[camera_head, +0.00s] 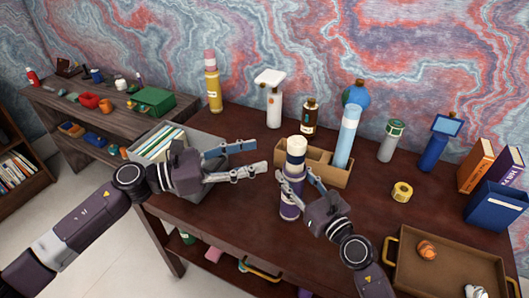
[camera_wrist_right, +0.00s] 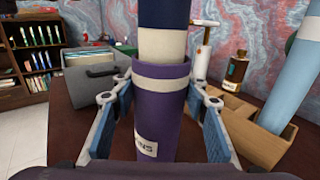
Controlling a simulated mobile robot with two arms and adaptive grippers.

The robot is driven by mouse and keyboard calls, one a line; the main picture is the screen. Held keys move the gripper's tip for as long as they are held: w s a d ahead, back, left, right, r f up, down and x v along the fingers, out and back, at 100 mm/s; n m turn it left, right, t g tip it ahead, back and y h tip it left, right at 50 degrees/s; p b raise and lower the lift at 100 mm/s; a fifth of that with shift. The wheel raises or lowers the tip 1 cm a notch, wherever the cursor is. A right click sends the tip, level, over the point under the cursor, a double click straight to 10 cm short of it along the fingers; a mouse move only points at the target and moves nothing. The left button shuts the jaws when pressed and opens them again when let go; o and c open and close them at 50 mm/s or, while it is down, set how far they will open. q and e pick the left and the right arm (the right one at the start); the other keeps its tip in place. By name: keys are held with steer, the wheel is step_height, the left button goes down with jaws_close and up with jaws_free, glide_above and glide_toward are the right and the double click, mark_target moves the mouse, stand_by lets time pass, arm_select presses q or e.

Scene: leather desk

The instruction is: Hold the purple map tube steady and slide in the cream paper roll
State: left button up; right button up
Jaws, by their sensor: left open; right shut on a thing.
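The purple map tube (camera_head: 290,208) stands upright near the middle of the desk, with a pale band below its rim. My right gripper (camera_head: 297,180) is shut around it; in the right wrist view the tube (camera_wrist_right: 160,115) is between the two fingers. The cream paper roll (camera_head: 296,144) has a dark navy band and stands upright out of the tube's mouth. Its lower end is hidden inside the tube, as the roll (camera_wrist_right: 162,45) also shows in the right wrist view. My left gripper (camera_head: 260,156) is open and empty, just left of the roll, apart from it.
A wooden divided box (camera_head: 336,178) with a light blue tube (camera_head: 347,138) stands close behind the map tube. A grey file box (camera_head: 205,148) is behind my left gripper. A brown tray (camera_head: 415,275) is at front right. Yellow tape (camera_head: 402,192) lies right, with bare desk around it.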

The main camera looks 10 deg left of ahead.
stand_by(0.3)
steer(key=o, duration=1.3)
steer(key=shift+c, duration=0.2)
steer(key=shift+s+d, duration=0.1)
